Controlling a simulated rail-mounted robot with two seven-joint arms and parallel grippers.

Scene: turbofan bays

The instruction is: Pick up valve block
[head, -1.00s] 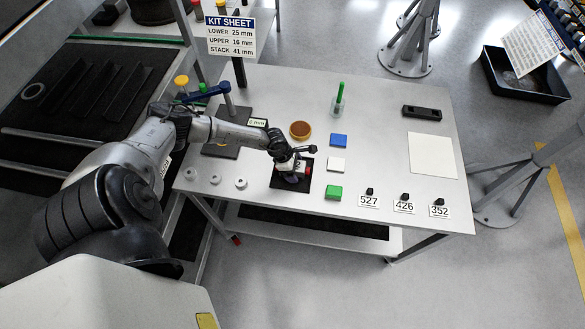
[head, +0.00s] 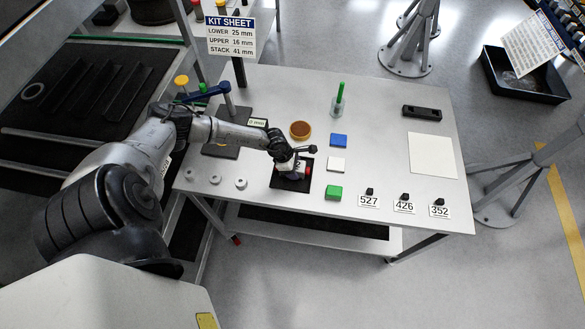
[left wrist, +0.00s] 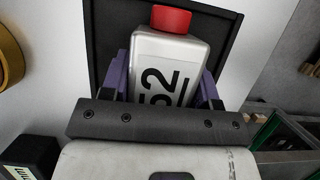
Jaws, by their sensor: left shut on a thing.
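The valve block is a pale block with large black digits and a red cap; it fills the middle of the left wrist view (left wrist: 170,80). My left gripper (left wrist: 168,88) is shut on it, with a purple finger along each side. In the head view the left gripper (head: 297,172) is over the black mat (head: 281,183) on the table. I cannot tell whether the block touches the mat. My right gripper is not in view.
On the table (head: 375,105), blue (head: 339,140), white (head: 336,164) and green (head: 334,192) blocks stand right of the mat. A round brown-topped dish (head: 300,130) sits behind it. Several small discs lie at the left front. Numbered tags (head: 404,206) line the right front.

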